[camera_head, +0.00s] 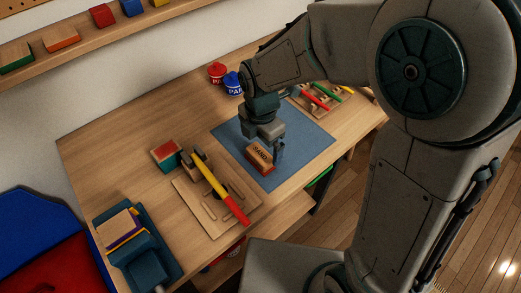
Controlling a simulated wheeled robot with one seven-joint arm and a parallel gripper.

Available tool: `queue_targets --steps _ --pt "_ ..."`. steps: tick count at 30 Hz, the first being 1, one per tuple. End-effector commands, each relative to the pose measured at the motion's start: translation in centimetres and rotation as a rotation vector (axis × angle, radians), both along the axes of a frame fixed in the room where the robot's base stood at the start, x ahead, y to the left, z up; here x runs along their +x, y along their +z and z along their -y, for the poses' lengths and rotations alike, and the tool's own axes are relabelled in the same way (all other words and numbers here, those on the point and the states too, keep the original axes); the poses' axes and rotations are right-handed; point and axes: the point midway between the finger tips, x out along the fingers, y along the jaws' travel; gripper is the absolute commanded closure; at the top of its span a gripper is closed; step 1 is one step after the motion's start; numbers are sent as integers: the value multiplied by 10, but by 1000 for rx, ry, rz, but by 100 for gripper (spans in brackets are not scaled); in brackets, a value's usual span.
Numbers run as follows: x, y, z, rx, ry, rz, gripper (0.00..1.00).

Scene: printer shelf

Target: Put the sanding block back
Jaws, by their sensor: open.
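The sanding block (259,161) is a small wooden block with dark "SAND" lettering and a red lower part. It sits on the blue mat (305,143) on the workbench. My gripper (265,151) points down right at the block, with one finger visible at its right side and the other partly hidden. The jaws are open. I cannot tell whether a finger touches the block.
A wooden holder board (190,205) with a red and yellow tool (222,190) lies left of the mat. A red and green block (166,153) stands behind it. Red (216,72) and blue (233,83) paint cans stand at the back.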

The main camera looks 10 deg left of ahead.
Motion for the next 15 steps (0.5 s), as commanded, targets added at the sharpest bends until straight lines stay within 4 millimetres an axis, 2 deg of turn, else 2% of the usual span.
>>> queue_targets --steps 1,6,10,15 --pt "1 14 0 3 -1 5 2" --pt "0 46 0 2 0 3 2" --pt "0 62 1 0 -1 1 2" --pt "-1 71 1 -1 0 -1 2"
